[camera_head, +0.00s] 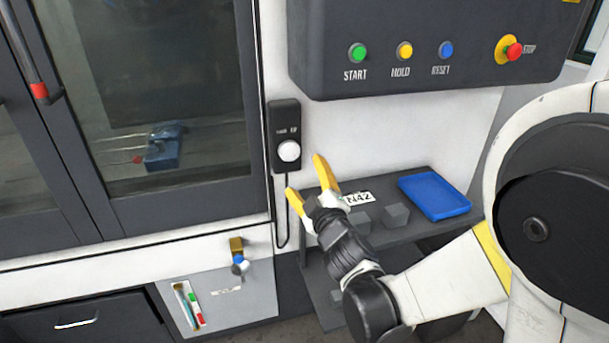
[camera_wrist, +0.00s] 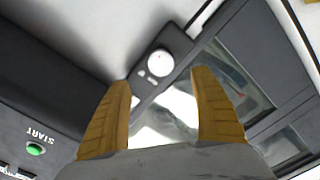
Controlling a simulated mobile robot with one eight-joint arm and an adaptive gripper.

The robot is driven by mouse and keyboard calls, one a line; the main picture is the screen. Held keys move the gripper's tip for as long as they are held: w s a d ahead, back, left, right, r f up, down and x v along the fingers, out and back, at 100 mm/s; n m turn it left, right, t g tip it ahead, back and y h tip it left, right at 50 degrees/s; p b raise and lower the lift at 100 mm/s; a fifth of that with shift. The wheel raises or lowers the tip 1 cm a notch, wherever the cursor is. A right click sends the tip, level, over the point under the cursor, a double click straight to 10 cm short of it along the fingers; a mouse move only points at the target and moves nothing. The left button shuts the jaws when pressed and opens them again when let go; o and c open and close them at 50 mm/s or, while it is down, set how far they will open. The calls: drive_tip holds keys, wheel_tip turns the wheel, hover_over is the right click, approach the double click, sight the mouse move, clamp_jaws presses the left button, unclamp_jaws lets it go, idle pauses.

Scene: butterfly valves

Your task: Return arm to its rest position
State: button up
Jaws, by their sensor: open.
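My gripper (camera_head: 308,189) has two yellow fingers. They stand apart with nothing between them. In the head view the fingers point up and left toward the black wall box with a white round button (camera_head: 289,151), just below and to its right. My white and black arm comes in from the right. In the wrist view my gripper (camera_wrist: 162,105) shows both fingers spread, and the white button (camera_wrist: 159,63) lies beyond them, near the top middle. I cannot tell the exact gap between fingertips and box.
A grey shelf (camera_head: 392,239) with grey blocks and a blue tray (camera_head: 434,196) stands behind my gripper. A dark control panel (camera_head: 430,75) with coloured buttons hangs above. A machine door with a window (camera_head: 170,100) is at left. A small valve (camera_head: 238,258) sits below it.

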drive_tip(key=s+d+m+g+h, duration=0.2)
drive_tip(key=s+d+m+h, duration=0.15)
drive_tip(key=d, duration=0.35)
drive_tip(key=s+d+m+g+h, duration=0.2)
drive_tip(key=s+d+m, duration=0.25)
drive_tip(key=d, duration=0.35)
drive_tip(key=s+d+f+m+g, duration=0.1)
drive_tip(key=s+f+m+g, duration=0.1)
drive_tip(key=s, duration=0.7)
drive_tip(key=s+d+f+m+g, duration=0.1)
drive_tip(key=s+f+m+g, duration=0.2)
drive_tip(key=s, duration=0.7)
drive_tip(key=shift+d+g, duration=0.25)
drive_tip(key=shift+g, duration=0.45)
drive_tip(key=shift+w+f+y, duration=0.1)
drive_tip(key=shift+y, duration=0.15)
